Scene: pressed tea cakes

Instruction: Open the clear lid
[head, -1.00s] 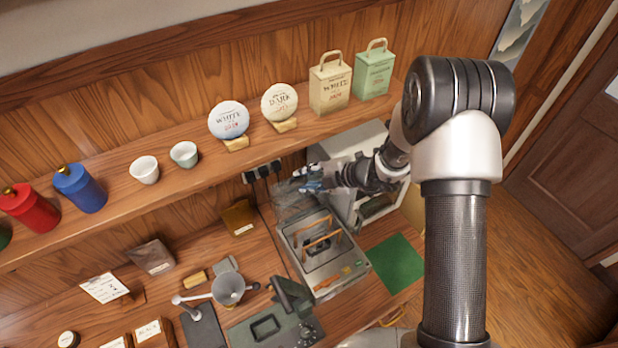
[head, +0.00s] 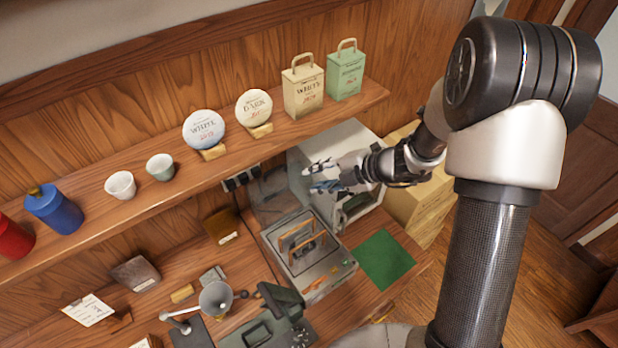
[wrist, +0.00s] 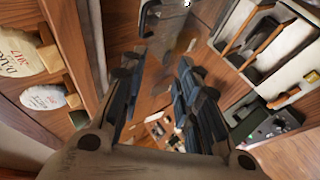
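The clear lid (head: 272,196) stands raised, roughly upright, at the back-left edge of the steel machine (head: 325,284). The machine's open well shows two wooden bars (head: 300,243). In the wrist view a see-through panel, seemingly the lid (wrist: 178,32), shows beyond the fingers, and part of the machine (wrist: 240,60) is at the upper right. My gripper (head: 322,178) is to the right of the lid and above the machine, apparently clear of both. In the wrist view my gripper (wrist: 160,95) has its fingers spread with nothing between them.
A pale box-shaped appliance (head: 350,150) stands behind my gripper, close to it. A green mat (head: 385,259) lies right of the machine. A shelf (head: 100,222) above holds cups, tea cakes and bags. A scale-like dark device (head: 270,325) sits in front.

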